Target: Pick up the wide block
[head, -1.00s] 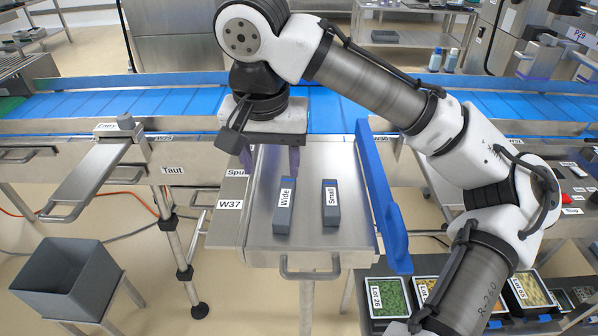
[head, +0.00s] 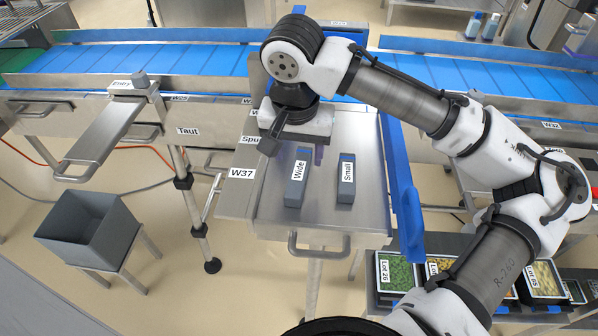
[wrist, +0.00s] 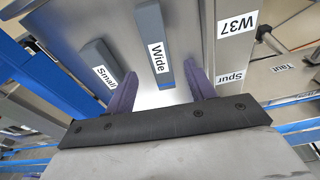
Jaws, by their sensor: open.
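The wide block (head: 297,187) is a grey block with a blue end and a white "Wide" label. It lies on a steel tray table (head: 325,222), left of a similar block labelled "Small" (head: 346,188). My gripper (head: 310,156) is over the far end of the table, just behind the blocks. In the wrist view, its two purple fingers (wrist: 163,92) are apart and the wide block (wrist: 150,40) extends ahead, its near end close to the gap between them. Nothing is held.
A blue guard (head: 408,195) edges the table's right side. A blue conveyor (head: 190,62) runs behind. A grey bin (head: 85,228) stands at lower left, and food trays (head: 398,272) sit at lower right. The table's front area is clear.

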